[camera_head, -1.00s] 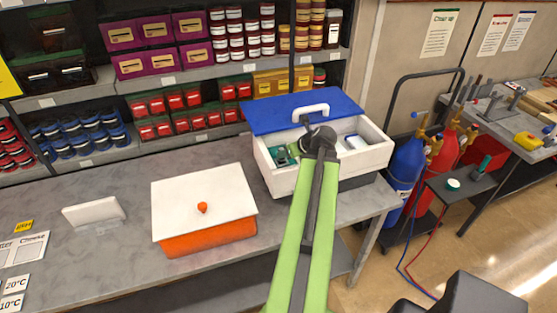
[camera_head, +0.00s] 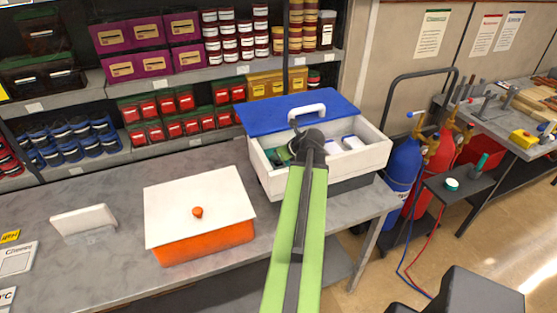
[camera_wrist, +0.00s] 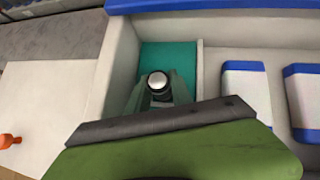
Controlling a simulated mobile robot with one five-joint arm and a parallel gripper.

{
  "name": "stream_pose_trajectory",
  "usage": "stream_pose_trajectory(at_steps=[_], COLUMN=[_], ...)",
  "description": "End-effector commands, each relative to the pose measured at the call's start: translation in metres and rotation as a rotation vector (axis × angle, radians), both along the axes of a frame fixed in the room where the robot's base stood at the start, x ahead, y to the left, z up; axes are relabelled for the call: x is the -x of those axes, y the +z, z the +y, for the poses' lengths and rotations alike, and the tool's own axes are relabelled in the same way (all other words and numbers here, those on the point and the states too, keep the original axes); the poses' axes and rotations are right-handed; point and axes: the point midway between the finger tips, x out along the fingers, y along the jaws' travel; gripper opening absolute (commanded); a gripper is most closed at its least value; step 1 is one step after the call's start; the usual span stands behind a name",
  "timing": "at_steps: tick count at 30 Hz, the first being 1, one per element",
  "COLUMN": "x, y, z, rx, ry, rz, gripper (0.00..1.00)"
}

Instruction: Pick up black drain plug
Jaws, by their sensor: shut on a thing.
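The drain plug (camera_wrist: 158,81) shows in the wrist view as a small round piece with a bright metallic top and a dark body below. It is in the left compartment of the white box (camera_wrist: 258,72), above the teal floor (camera_wrist: 168,54). My gripper (camera_wrist: 160,92) has its greenish fingers on both sides of the plug and is shut on it. Whether the plug still touches the floor cannot be told. In the head view, my arm reaches down into the white box (camera_head: 345,171) and hides the plug and fingertips.
The box's right compartment holds white packs with blue edges (camera_wrist: 245,92). Its blue lid (camera_head: 270,112) with a white handle lies behind the opening. An orange box with a white lid (camera_head: 200,225) stands to the left. Shelves with jars stand behind. Gas cylinders (camera_head: 405,170) stand to the right.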

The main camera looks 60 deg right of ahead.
Motion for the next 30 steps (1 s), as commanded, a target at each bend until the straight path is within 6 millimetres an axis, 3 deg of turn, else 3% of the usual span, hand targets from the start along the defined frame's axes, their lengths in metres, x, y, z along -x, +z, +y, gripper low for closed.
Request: stream_pose_trajectory(at_steps=[13,23,30], x=[-0.001,-0.002,0.043], y=[0.004,0.051,0.083], z=[0.001,0.001,-0.037], rx=[0.000,0.000,0.000], ry=[0.001,0.003,-0.001], rz=[0.000,0.000,0.000], gripper=[0.00,0.00,0.00])
